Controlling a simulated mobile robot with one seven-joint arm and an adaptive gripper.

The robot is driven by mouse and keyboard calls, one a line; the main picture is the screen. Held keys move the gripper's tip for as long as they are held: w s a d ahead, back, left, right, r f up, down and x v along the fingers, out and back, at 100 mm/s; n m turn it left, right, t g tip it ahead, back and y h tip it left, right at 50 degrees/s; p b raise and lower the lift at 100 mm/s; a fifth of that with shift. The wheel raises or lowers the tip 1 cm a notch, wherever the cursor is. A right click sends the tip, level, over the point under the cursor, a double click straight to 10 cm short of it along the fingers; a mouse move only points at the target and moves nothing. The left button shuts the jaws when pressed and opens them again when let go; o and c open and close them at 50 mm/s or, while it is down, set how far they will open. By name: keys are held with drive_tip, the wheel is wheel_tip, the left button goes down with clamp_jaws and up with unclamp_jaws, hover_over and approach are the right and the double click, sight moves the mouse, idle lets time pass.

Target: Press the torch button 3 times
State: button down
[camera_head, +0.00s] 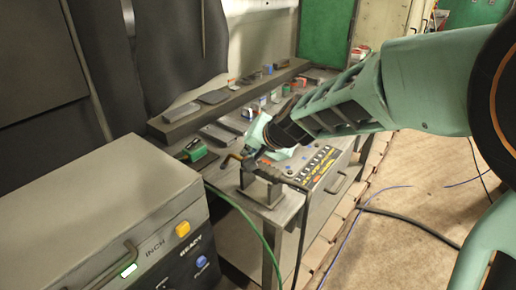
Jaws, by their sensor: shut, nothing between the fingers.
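My gripper (252,153) reaches in from the right over the front end of the workbench. Its dark fingers are small and closed together, with nothing seen between them. A dark block-like stand (262,186) sits at the bench corner just below it, with a curved copper-brown piece (230,160) that may be the torch at its left. I cannot tell whether the fingers touch it. No button clearly marked as the torch's shows; the gripper may hide one. On the grey machine at front left are a yellow button (183,229) by "INCH" and a blue button (201,261).
A panel of several small buttons (318,165) lies on the bench right of the stand. A green box (194,150) and a raised shelf (178,121) with small items stand behind. A green cable (253,226) hangs in front. The floor at right is mostly clear, with cables.

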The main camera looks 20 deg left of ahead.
drive_tip(key=shift+r, duration=0.1)
drive_tip(key=shift+r+p, duration=0.7)
drive_tip(key=shift+r, duration=0.05)
wheel_tip(320, 180, up, 5)
drive_tip(key=p, duration=0.4)
idle(0.5)
